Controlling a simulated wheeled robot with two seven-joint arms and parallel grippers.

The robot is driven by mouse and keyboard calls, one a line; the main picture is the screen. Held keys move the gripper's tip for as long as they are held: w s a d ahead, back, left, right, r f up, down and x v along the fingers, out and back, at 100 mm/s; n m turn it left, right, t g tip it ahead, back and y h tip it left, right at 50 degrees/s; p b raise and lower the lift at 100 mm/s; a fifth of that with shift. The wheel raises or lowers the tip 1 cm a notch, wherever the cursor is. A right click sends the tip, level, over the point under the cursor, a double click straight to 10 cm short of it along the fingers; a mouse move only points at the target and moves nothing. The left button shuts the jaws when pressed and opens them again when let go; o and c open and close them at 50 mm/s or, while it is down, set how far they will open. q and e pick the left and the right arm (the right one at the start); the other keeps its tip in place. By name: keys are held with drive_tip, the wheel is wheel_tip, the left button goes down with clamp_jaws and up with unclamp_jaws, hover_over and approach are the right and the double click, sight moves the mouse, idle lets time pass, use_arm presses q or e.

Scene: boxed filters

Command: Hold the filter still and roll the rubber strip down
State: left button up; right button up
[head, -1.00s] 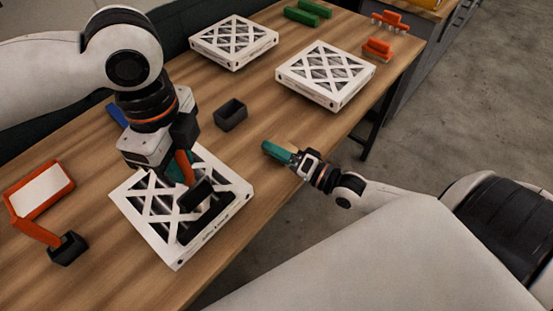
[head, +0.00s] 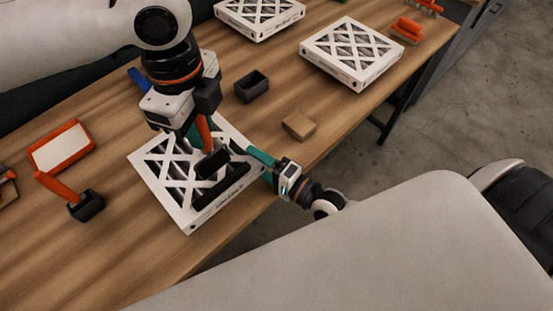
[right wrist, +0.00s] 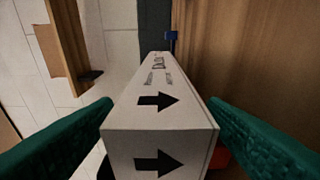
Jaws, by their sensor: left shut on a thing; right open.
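The nearest filter (head: 187,222), a white box with a lattice face, lies flat on the table. A black rubber strip (head: 222,190) lies along its near right side. My left gripper (head: 203,130) is shut on a roller with an orange handle (head: 205,135); the roller's black head (head: 212,164) is over the strip, and contact is unclear. My right gripper (head: 262,160) is open at the filter's right corner. In the right wrist view, the filter's white edge with black arrows (right wrist: 158,135) lies between the green fingers, with gaps visible on both sides.
A cardboard block (head: 299,125) and an empty black holder (head: 251,87) lie beyond the filter. Two more filters (head: 352,50) lie at the back. An orange-framed tray (head: 63,147) and a black holder with an orange handle (head: 87,207) stand left. The table's front edge runs close by.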

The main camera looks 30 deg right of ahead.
drive_tip(key=shift+x, duration=1.5)
drive_tip(key=shift+d, duration=0.1)
drive_tip(key=c, duration=1.1)
